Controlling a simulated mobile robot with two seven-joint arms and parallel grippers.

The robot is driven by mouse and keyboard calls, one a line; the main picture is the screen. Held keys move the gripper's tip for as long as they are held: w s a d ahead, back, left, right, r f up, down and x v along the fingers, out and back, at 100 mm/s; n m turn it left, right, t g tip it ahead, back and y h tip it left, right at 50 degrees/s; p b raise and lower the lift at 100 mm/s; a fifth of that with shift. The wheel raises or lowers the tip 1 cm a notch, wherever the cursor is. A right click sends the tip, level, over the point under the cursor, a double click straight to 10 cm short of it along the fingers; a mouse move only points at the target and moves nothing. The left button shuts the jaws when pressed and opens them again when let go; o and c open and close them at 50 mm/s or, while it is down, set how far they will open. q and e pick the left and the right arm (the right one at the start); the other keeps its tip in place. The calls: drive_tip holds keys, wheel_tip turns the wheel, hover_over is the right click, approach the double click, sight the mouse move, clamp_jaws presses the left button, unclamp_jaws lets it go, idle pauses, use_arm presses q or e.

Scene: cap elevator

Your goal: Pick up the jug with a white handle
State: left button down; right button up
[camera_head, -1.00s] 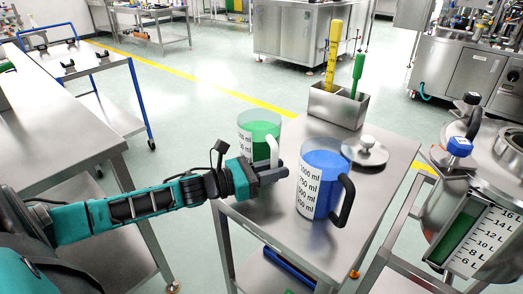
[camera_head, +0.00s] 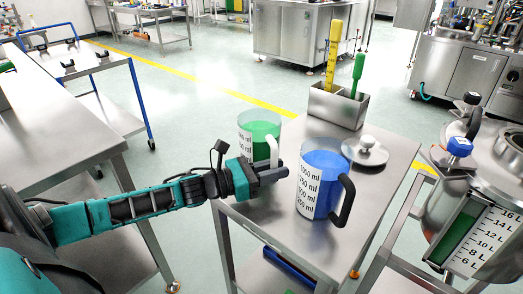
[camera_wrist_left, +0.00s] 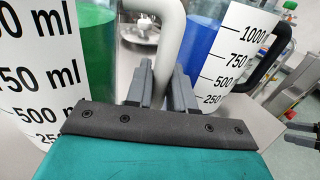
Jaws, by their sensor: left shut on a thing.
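The jug with a white handle (camera_head: 258,137) is clear, holds green liquid and stands upright at the left edge of the steel cart. Its white handle (camera_wrist_left: 160,40) rises between my left fingers in the left wrist view. My left gripper (camera_head: 278,172) is shut on this handle, low down, and hides part of the jug's lower side in the head view. A second jug (camera_head: 318,185), with blue liquid and a black handle, stands close to the right of my gripper.
The cart top (camera_head: 370,185) also holds a steel box (camera_head: 337,107) with yellow and green tools, and a round lid (camera_head: 367,151). A steel tank (camera_head: 450,215) stands at the right. The cart's front right is bare.

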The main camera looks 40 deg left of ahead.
use_arm(q)
drive_tip(key=shift+r, duration=0.25)
drive_tip(key=shift+r, duration=0.1)
drive_tip(key=shift+r, duration=0.55)
wheel_tip(320, 180, up, 19)
drive_tip(key=p, duration=0.2)
drive_tip(key=shift+f, duration=0.15)
idle(1.4)
